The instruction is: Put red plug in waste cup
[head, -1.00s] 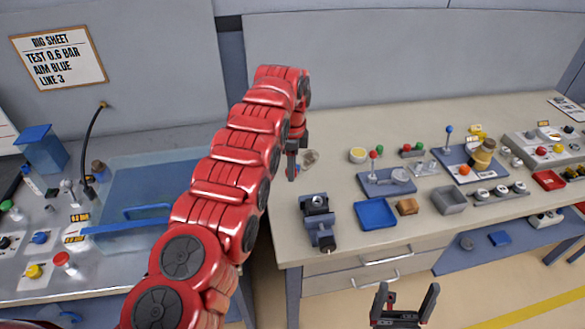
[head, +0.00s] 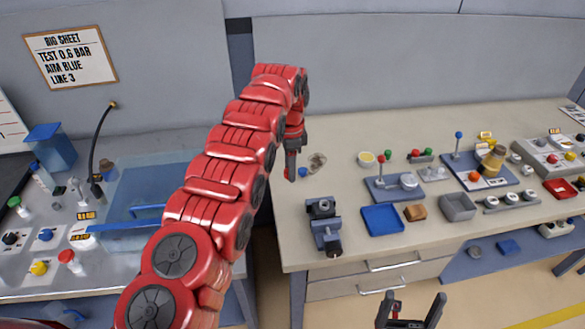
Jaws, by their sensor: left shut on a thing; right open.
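My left gripper (head: 290,173) points down over the left end of the right-hand bench. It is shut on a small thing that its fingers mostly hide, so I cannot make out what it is. No loose red plug can be made out. A small blue piece (head: 303,172) lies just right of the fingertips. A pale round cup with a yellow inside (head: 366,158) stands further right, apart from the gripper; I cannot tell whether it is the waste cup. My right gripper (head: 411,308) is open and empty in front of the bench drawers.
A dark clamp-like device (head: 323,225) stands at the bench's front left. Small red and green knobs stand behind. The back of the bench (head: 340,130) is clear.

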